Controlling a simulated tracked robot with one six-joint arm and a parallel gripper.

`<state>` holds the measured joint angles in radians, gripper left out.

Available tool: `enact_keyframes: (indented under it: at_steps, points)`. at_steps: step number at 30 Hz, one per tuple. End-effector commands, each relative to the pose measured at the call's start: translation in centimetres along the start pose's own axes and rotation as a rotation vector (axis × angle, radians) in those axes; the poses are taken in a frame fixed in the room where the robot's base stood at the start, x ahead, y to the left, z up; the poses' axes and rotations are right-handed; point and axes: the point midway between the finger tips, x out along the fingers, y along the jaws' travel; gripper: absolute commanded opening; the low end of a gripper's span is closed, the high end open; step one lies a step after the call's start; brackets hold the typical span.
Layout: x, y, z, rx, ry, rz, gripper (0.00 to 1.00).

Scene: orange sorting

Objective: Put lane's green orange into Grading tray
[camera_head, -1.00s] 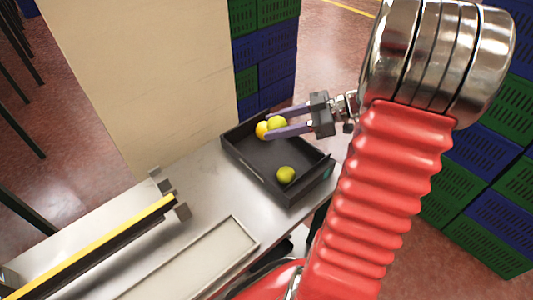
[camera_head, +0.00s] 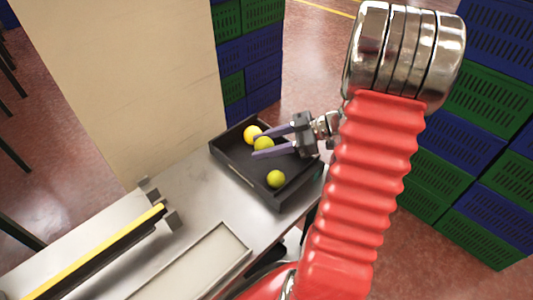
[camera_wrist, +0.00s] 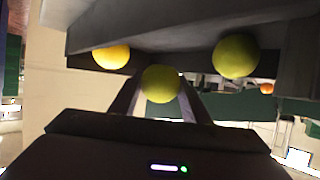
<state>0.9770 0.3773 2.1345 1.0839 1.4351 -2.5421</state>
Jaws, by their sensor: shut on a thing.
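My gripper (camera_head: 258,145) is shut on a yellow-green orange (camera_head: 263,144), with a purple finger on either side of it. In the wrist view the same orange (camera_wrist: 160,84) sits between the fingertips. It is over or inside the dark Grading tray (camera_head: 240,171); I cannot tell whether it touches the floor. A yellow-orange fruit (camera_head: 252,133) lies in the tray just beyond it, and another green orange (camera_head: 276,179) lies nearer the front. Both also show in the wrist view, the yellow-orange one at left (camera_wrist: 112,57) and the green one at right (camera_wrist: 237,56).
The tray stands on a metal table (camera_head: 190,200) beside a beige wall or panel (camera_head: 130,80). A bar with a yellow top (camera_head: 100,250) and a pale shallow trough (camera_head: 205,262) lie left of it. Blue and green crates (camera_head: 250,45) are stacked behind and at right.

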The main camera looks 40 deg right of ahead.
Motion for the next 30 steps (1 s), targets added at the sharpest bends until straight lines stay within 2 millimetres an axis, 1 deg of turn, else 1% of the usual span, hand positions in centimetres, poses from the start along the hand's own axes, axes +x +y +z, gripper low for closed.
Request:
enact_keyframes:
  at_steps: [2, 11, 14, 21, 24, 30]
  points:
    - [0.1, 0.0, 0.3, -0.001, 0.001, -0.001, 0.19]
    - [0.2, 0.0, 0.4, -0.002, 0.000, -0.002, 0.19]
    - [0.5, 0.0, 1.0, 0.000, 0.001, -0.003, 0.19]
    - [1.6, -0.1, 3.5, -0.001, 0.001, -0.004, 0.19]
    - [1.7, -0.1, 3.8, -0.002, 0.000, -0.003, 0.19]
    - [1.7, -0.1, 3.7, -0.002, 0.000, -0.003, 0.19]
